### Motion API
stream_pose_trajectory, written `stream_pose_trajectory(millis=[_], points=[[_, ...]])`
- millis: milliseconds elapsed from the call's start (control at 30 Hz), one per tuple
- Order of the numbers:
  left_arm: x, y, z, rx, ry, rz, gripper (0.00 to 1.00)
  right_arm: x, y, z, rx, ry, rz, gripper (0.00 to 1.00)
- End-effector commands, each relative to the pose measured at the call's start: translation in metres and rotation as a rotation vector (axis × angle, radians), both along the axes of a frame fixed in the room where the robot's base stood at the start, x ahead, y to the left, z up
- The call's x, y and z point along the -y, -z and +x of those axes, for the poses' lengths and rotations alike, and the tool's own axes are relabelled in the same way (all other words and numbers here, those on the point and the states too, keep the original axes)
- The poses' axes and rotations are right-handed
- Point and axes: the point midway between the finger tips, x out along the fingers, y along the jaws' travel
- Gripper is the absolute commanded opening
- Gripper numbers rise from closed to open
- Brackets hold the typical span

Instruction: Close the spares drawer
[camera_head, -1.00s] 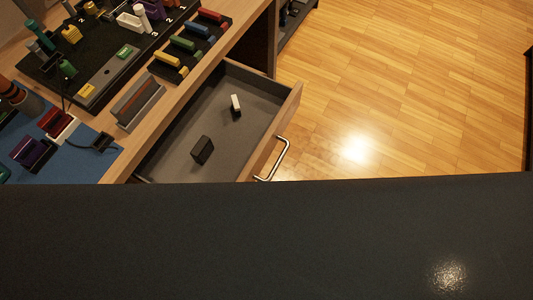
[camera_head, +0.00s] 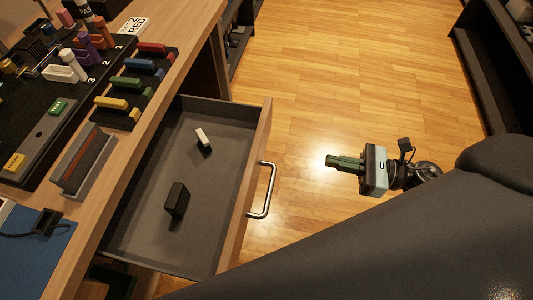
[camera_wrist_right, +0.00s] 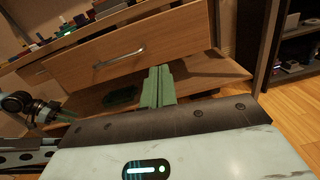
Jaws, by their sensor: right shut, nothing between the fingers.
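The spares drawer (camera_head: 212,215) stands pulled out from the wooden workbench. Its bar handle (camera_head: 268,190) is on the front panel. A black block (camera_head: 176,200) and a small white-and-black piece (camera_head: 203,139) lie inside. My right gripper (camera_head: 328,160) is shut and empty, out over the floor to the right of the drawer front and apart from it. In the right wrist view its green fingers (camera_wrist_right: 158,72) point towards the drawer front (camera_wrist_right: 165,40), with the handle (camera_wrist_right: 120,58) left of them. Part of what looks like my left gripper (camera_wrist_right: 65,114) shows at the left edge there; its jaw state is unclear.
The bench top (camera_head: 180,55) carries coloured bars, a grey holder (camera_head: 82,162) and a blue mat (camera_head: 35,258). A dark shelf unit (camera_head: 490,65) stands at the far right. The wooden floor (camera_head: 340,80) between is clear.

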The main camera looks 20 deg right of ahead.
Motion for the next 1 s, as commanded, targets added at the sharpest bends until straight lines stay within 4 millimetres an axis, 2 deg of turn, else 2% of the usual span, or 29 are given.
stream_pose_trajectory(millis=[267,433,1000], points=[[-0.001,0.001,0.004,0.008,0.004,0.001,0.35,0.001,0.000,0.001,0.059,-0.036,-0.064,0.00],[0.000,-0.002,0.006,0.014,0.003,0.001,0.35,-0.009,-0.002,0.008,0.060,-0.035,-0.060,0.00],[0.003,-0.019,0.000,0.008,-0.013,-0.011,0.35,-0.092,-0.003,0.064,0.059,-0.034,-0.056,0.00]])
